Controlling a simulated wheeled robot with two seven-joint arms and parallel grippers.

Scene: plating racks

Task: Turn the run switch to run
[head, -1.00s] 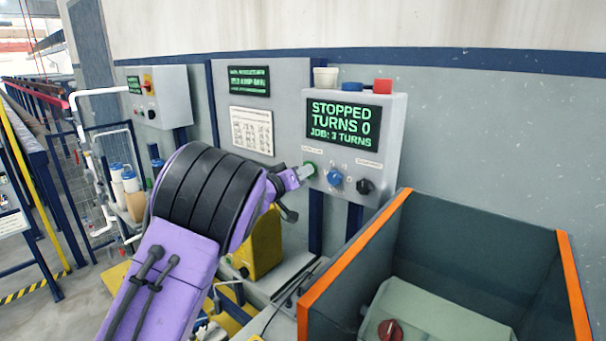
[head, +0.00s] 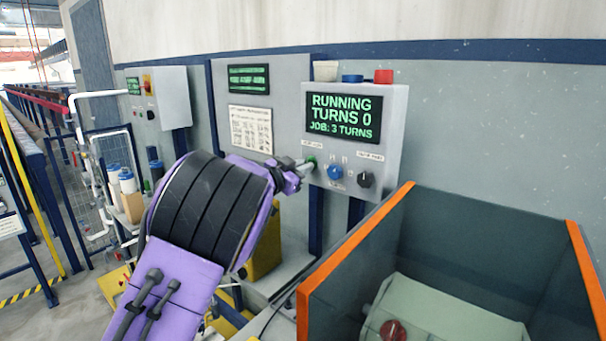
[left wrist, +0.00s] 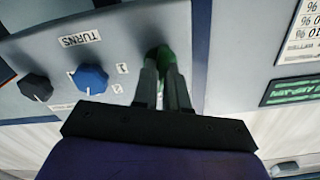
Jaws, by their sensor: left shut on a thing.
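The control box (head: 393,110) hangs on the wall. Its screen (head: 344,117) reads RUNNING, TURNS 0, JOB: 3 TURNS. The green run switch (head: 311,161) is at the left of its lower row; in the left wrist view its green part (left wrist: 166,54) shows between my fingers. My left gripper (head: 306,166) is shut on it; the gripper also shows in the left wrist view (left wrist: 164,75). The fingers hide much of the switch, so its exact angle cannot be read. My right gripper is not in view.
A blue knob (head: 335,172) and a black knob (head: 365,180) sit right of the switch, close to my fingers. An orange-edged bin (head: 352,246) stands below right, with a red knob (head: 392,330) inside. Another panel (head: 290,100) is at the left.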

